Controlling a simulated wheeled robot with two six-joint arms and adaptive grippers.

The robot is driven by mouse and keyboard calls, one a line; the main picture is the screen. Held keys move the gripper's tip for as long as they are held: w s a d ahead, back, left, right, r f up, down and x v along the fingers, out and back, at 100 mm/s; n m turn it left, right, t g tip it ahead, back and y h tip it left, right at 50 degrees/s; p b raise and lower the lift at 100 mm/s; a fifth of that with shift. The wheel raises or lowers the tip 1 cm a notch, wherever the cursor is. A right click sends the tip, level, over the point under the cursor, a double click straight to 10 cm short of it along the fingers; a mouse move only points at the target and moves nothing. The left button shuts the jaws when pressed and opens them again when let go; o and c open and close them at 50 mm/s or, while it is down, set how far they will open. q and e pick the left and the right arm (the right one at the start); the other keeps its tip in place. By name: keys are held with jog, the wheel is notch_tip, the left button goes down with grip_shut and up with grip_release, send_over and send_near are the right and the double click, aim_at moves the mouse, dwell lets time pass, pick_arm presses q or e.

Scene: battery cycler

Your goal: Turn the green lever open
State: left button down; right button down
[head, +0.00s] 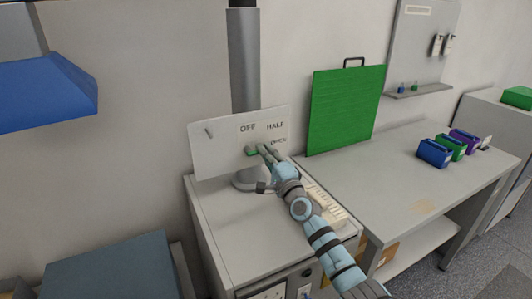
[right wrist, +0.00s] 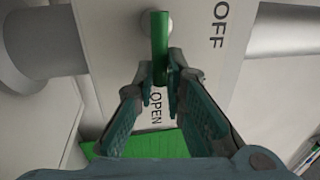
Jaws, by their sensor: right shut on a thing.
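The green lever (right wrist: 160,45) is on a white panel (head: 213,160) marked OFF, HALF and OPEN. In the right wrist view its upper end meets a round pivot on the panel, and its lower end lies between my right fingertips (right wrist: 162,88), which are shut on it. The OPEN label shows just below the fingertips and OFF is to the upper right. In the head view my right gripper (head: 267,158) reaches the panel from the lower right and covers part of the lever (head: 251,153). My left gripper is not in view.
The panel stands before a grey pole (head: 243,60) on a cabinet (head: 215,220). A green board (head: 345,110) leans on the wall to the right. Blue, green and purple bins (head: 433,153) sit on the grey bench (head: 400,180). A blue hood-like thing (head: 45,97) hangs at the upper left.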

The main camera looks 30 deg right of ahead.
jog(key=shift+f, duration=0.15)
jog(key=c, duration=1.7)
grip_release()
jog(key=shift+o, duration=0.2)
